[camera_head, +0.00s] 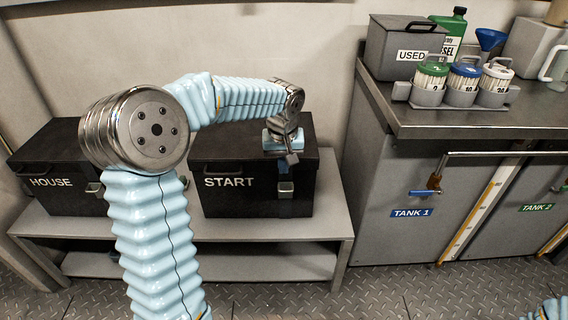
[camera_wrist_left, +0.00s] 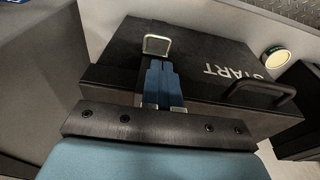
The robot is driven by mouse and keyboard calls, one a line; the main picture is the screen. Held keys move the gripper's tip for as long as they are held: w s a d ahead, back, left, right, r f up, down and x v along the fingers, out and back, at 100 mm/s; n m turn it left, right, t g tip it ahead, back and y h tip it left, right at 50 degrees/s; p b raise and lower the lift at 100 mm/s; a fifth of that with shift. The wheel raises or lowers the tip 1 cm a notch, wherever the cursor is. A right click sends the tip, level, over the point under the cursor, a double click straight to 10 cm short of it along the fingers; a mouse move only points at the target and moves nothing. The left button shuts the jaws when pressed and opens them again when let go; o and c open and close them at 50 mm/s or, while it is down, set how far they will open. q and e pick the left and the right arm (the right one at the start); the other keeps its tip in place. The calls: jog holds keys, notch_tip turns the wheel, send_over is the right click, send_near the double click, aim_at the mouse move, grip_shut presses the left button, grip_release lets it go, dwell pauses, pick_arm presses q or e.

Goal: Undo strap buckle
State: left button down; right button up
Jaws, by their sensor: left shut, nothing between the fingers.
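The black START box (camera_head: 240,190) sits on the bench with a grey strap buckle (camera_head: 286,189) on its front right. My left gripper (camera_head: 292,160) is above this buckle at the box's upper front edge. In the left wrist view, its two blue fingers (camera_wrist_left: 160,78) are together with nothing between them. A pale metal buckle loop (camera_wrist_left: 157,44) shows just beyond the fingertips; I cannot tell whether they touch it. The START box (camera_wrist_left: 205,55) appears upside down there. My right gripper is not in view.
The HOUSE box (camera_head: 55,180), with its own buckle (camera_head: 94,188), stands left on the grey bench (camera_head: 220,228), partly behind my left arm. A counter (camera_head: 430,118) at right carries a USED bin (camera_head: 395,50) and lidded jars.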

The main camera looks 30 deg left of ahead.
pick_arm(q)
notch_tip(320, 180, down, 7)
jog(key=w, duration=0.1)
jog(key=shift+a, duration=0.25)
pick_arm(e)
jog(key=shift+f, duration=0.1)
